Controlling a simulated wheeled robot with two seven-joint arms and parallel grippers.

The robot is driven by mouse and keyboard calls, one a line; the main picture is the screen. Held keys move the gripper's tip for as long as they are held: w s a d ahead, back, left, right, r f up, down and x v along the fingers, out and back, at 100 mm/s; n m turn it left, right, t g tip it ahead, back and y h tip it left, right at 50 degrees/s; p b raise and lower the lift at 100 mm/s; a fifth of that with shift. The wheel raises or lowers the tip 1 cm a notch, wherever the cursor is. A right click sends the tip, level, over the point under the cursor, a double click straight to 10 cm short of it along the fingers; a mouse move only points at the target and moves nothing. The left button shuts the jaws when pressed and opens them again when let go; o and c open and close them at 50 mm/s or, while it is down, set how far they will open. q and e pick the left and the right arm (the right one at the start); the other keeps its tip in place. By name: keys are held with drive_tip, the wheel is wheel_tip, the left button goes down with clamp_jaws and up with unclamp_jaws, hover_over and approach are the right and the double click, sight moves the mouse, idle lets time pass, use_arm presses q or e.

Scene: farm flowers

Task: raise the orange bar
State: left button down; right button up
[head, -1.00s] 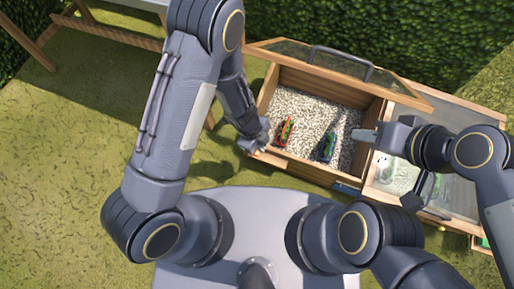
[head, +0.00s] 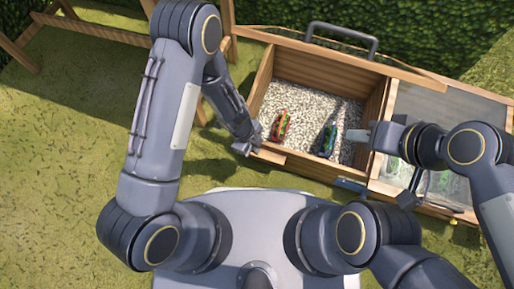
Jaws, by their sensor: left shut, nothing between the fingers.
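No bar stands out as plainly orange. The closest in colour is the orange-brown wooden rail (head: 345,61) of the box lid, which runs along the back of the open gravel box (head: 322,75), with a grey handle (head: 343,37) above it. My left gripper (head: 241,148) is shut and empty at the box's front left corner, apart from the rail. My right gripper (head: 359,135) reaches in from the right over the box's right side; its fingers are too small to read.
A red-and-green object (head: 280,126) and a dark green-and-blue one (head: 326,140) lie on the gravel. A glass-covered compartment (head: 433,108) adjoins on the right. A hedge stands behind; grass (head: 65,150) is open at the left.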

use_arm(q)
drive_tip(key=a+p, duration=0.1)
drive_tip(key=a+h+p, duration=0.1)
drive_tip(key=w+a+h+p, duration=0.1)
drive_tip(key=shift+a+r+g, duration=0.2)
drive_tip(key=shift+r+g, duration=0.05)
drive_tip(key=shift+g, duration=0.05)
drive_tip(key=shift+d, duration=0.1)
idle(0.5)
